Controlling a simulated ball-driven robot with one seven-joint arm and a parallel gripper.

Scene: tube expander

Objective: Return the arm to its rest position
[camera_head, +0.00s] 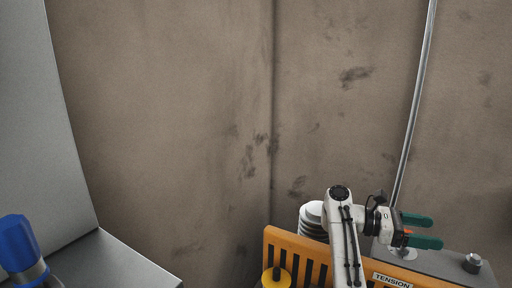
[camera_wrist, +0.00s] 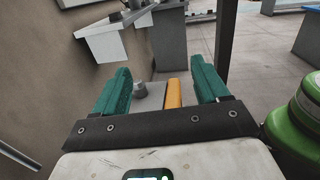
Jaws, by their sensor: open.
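My gripper (camera_head: 424,231) is at the lower right in the head view, at the end of my white arm. Its two green fingers are spread apart and point to the right, over a grey surface beside an orange slotted panel (camera_head: 285,247). In the wrist view my gripper (camera_wrist: 164,92) shows its fingers wide apart with nothing held between them. Beyond the fingers, and lower than them, are a small grey knob (camera_wrist: 140,90) and an orange strip (camera_wrist: 174,94).
A yellow knob (camera_head: 276,277) and a "TENSION" label (camera_head: 392,281) are on the orange panel. A blue-capped part (camera_head: 18,243) is at the far left. A thin metal pole (camera_head: 415,100) rises behind my gripper. A green rounded tank (camera_wrist: 297,125) stands close on the right in the wrist view.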

